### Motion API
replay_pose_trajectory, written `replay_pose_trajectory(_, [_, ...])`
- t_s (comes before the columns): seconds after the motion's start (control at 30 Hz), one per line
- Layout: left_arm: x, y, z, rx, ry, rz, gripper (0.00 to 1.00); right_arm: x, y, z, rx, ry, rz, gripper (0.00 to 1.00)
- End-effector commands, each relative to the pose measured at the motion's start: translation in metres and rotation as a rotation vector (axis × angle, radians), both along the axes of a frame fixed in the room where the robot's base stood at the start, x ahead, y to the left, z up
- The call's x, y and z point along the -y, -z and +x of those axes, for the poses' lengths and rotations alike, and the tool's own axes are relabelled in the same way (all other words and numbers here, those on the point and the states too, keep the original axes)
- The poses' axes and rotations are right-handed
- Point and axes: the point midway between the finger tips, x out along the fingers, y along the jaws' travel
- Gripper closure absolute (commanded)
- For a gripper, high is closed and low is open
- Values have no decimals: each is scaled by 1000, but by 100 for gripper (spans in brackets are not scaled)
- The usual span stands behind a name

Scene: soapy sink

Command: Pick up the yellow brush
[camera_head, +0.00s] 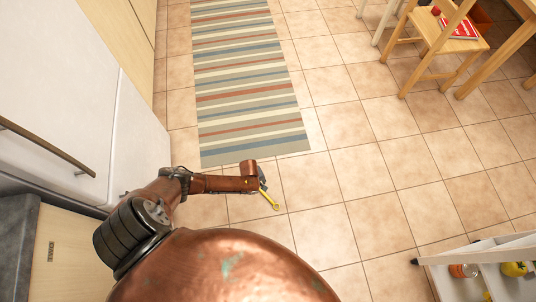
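My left arm comes in from the lower left, and its dark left gripper (263,178) is small in the view, above the tiled floor. A thin yellow thing, which looks like the yellow brush (271,200), sticks out of the gripper down and to the right. The gripper appears shut on it, though the fingers are partly hidden by the wrist. The brush's upper end is hidden at the gripper. My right gripper is not in view.
A white cabinet (75,75) with a dark handle is at the left. A striped rug (245,80) lies on the floor ahead. A wooden chair (445,45) with a red book stands at the upper right. A white shelf (480,252) with items is at the lower right. The middle floor is clear.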

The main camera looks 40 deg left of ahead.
Motion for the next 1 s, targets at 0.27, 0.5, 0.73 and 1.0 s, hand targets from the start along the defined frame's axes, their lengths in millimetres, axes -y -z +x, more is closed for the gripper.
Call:
replay_pose_trajectory(0.27, [1,57,8,-113,-232,15,67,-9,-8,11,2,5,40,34])
replay_pose_trajectory(0.5, [0,70,9,-135,-288,24,67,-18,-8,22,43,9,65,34])
replay_pose_trajectory(0.73, [1,84,10,-132,-289,23,67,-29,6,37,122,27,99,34])
replay_pose_trajectory(1.0, [-1,98,11,-133,-287,24,67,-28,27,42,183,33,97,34])
